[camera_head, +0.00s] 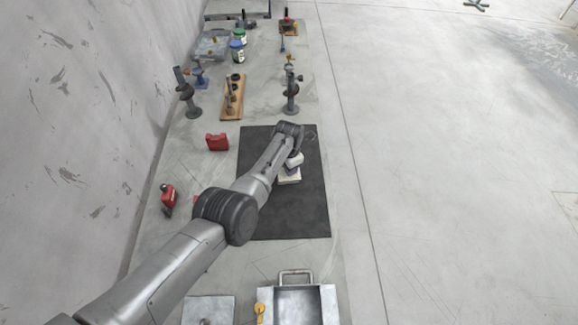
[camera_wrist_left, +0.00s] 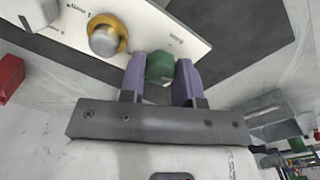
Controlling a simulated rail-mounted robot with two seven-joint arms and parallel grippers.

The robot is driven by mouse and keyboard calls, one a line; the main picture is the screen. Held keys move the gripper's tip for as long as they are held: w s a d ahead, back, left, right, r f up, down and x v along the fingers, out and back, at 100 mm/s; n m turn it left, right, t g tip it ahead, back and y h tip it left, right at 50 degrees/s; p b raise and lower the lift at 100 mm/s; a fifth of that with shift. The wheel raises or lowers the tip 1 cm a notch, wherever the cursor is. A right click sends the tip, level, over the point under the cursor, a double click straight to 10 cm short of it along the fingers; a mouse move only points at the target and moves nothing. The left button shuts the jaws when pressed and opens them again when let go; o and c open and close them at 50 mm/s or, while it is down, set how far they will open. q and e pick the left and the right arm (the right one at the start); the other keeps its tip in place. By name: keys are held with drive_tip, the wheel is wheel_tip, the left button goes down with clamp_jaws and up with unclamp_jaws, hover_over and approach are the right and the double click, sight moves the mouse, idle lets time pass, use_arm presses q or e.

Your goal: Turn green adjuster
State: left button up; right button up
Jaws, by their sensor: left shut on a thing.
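The green adjuster (camera_wrist_left: 160,68) is a small green knob at the edge of a light panel (camera_wrist_left: 195,42) in the left wrist view. My left gripper (camera_wrist_left: 161,63) has its two purple fingers on either side of the knob and is shut on it. In the head view my left arm reaches over the dark mat, with the pale positioner (camera_head: 289,178) under its wrist; the arm hides part of it. A silver knob with a yellow ring (camera_wrist_left: 104,38) sits on the same panel, left of the green one. My right gripper is in neither view.
The positioner stands on a black mat (camera_head: 300,220). A red box (camera_head: 217,142) lies left of the mat. Stands (camera_head: 291,95) and a wooden rack (camera_head: 232,98) are beyond it. A metal tray (camera_head: 300,305) is at the near end.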

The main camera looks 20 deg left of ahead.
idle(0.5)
use_arm(q)
drive_tip(key=o, duration=0.9)
drive_tip(key=shift+r, duration=0.15)
drive_tip(key=shift+r+p, duration=0.35)
wheel_tip(320, 180, up, 4)
drive_tip(key=shift+r+p, duration=0.2)
drive_tip(key=shift+p, duration=0.95)
drive_tip(key=shift+r+p, duration=0.45)
drive_tip(key=shift+r, duration=3.8)
